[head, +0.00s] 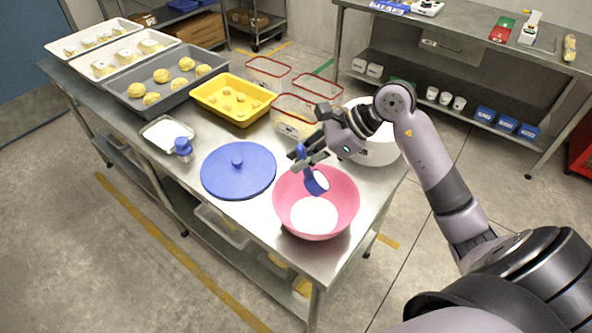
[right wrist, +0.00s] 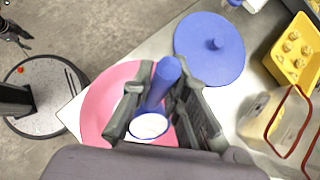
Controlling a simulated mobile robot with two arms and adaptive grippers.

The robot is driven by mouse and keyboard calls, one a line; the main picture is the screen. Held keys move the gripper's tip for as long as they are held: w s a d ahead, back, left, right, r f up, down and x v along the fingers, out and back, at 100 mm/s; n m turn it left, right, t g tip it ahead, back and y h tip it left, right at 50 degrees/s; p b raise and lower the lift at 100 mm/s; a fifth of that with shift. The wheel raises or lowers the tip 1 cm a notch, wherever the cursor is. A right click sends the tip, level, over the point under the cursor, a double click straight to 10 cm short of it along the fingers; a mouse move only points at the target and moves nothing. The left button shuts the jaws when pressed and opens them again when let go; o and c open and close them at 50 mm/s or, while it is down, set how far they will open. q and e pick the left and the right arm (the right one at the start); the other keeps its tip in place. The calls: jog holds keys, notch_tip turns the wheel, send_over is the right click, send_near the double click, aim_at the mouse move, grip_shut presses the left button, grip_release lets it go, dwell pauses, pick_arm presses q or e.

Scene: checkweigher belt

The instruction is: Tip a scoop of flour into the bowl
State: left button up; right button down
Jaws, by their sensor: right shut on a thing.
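My right gripper (head: 312,160) is shut on the handle of a blue scoop (head: 312,180), which also shows in the right wrist view (right wrist: 164,82). White flour shows in the scoop's cup. The scoop is over the pink bowl (head: 288,190), near its far rim. White flour (head: 314,215) covers the bowl's bottom. The bowl (right wrist: 95,105) is partly hidden by the gripper in the right wrist view. A dark gripper (right wrist: 15,35), seemingly my left one, is at that view's top left, away from the table; its fingers are too small to judge.
A white tub (head: 376,152) stands behind my right arm, partly hidden. A blue lid (head: 225,182) lies left of the bowl. Behind are a yellow tray (head: 207,101), clear red-rimmed bins (head: 282,131) and a grey dough tray (head: 123,97). A blue-capped shaker (head: 183,157) stands by a small white tray (head: 150,144).

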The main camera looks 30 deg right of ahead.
jog(key=shift+s+d+t+y+b, duration=0.25)
jog(key=shift+d+y+b, duration=0.35)
jog(key=shift+b, duration=0.65)
jog(key=d+y+b, duration=0.1)
jog(key=b, duration=0.1)
jog(key=d+t+y+b, duration=0.1)
jog(key=b, duration=0.2)
jog(key=s+d+y+b, duration=0.1)
jog(key=y+b, duration=0.1)
jog(key=b, duration=0.1)
jog(key=shift+r+m+t, duration=0.3)
jog(key=shift+r+t, duration=0.05)
jog(key=shift+r, duration=0.05)
jog(key=shift+s, duration=0.1)
